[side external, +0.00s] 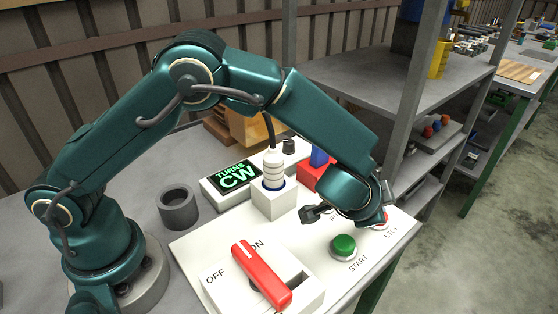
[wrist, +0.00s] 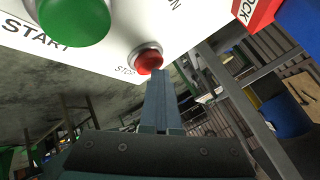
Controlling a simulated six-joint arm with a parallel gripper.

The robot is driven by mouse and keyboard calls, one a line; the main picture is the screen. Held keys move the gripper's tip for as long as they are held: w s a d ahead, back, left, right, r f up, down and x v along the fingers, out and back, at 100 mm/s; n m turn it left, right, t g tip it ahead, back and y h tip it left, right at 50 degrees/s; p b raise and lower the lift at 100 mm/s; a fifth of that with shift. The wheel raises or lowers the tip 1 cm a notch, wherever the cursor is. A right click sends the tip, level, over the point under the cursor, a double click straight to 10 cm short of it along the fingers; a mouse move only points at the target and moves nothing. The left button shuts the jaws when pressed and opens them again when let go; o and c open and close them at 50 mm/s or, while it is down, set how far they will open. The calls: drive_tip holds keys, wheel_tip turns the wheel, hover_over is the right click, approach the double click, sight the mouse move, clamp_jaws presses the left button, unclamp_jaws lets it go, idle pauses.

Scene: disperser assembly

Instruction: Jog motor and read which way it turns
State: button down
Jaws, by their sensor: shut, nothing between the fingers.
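The display (side external: 236,177) reads "TURNS CW" in green letters. The red switch lever (side external: 262,275) has its pale-marked end by the ON label. The green START button (side external: 343,246) stands uncovered on the white panel (side external: 215,248); it also shows in the wrist view (wrist: 72,20). The red STOP button (wrist: 148,60) is partly hidden by my arm in the side view. My gripper (wrist: 159,74) is shut and empty, its tips beside the STOP button; whether they touch it I cannot tell. A white ribbed plug (side external: 273,169) with a cable stands upright in a white socket block (side external: 273,201). I cannot make out the motor.
A grey cylindrical cup (side external: 178,207) stands left of the display. A red block (side external: 314,176) with a blue part stands behind the panel's controls, near my forearm. A metal shelf (side external: 440,75) rises behind the right side. Open floor lies right of the table.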

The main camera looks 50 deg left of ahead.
drive_tip(key=shift+r, duration=0.85)
drive_tip(key=shift+r, duration=2.55)
drive_tip(key=s+a+r+n+y, duration=0.1)
drive_tip(key=s+a+r+n, duration=0.2)
drive_tip(key=a+r, duration=0.35)
drive_tip(key=s+a+r+n, duration=0.3)
drive_tip(key=a+r, duration=0.3)
drive_tip(key=a, duration=0.1)
drive_tip(key=s+a+n+g, duration=0.15)
drive_tip(key=s+a, duration=0.25)
drive_tip(key=s, duration=0.7)
drive_tip(key=s+d+f+g+h, duration=0.2)
drive_tip(key=s+d+f, duration=0.1)
drive_tip(key=s+f, duration=0.3)
drive_tip(key=shift+s+d+f, duration=0.15)
drive_tip(key=shift+s+f, duration=0.2)
drive_tip(key=shift+s, duration=0.7)
